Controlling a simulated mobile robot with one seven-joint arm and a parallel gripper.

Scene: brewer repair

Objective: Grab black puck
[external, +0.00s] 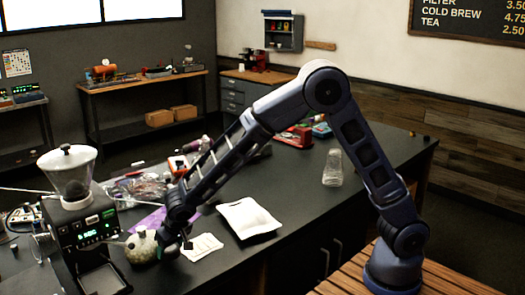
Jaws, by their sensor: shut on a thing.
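My gripper (178,243) is low over the near left part of the dark counter (310,185), at the end of my reaching arm. It is shut on a small dark thing, which I take to be the black puck. The puck is mostly hidden by the dark fingers and blends with them and the counter, so its outline cannot be told. My gripper is just right of a speckled round pot (141,248) and left of a white paper (202,246).
A grinder (72,190) with a clear hopper stands left of the pot. A white tray (249,218) lies right of the paper. Clear cups (332,167) stand farther right. Bags and tools clutter the counter behind my gripper. The counter's right part is mostly free.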

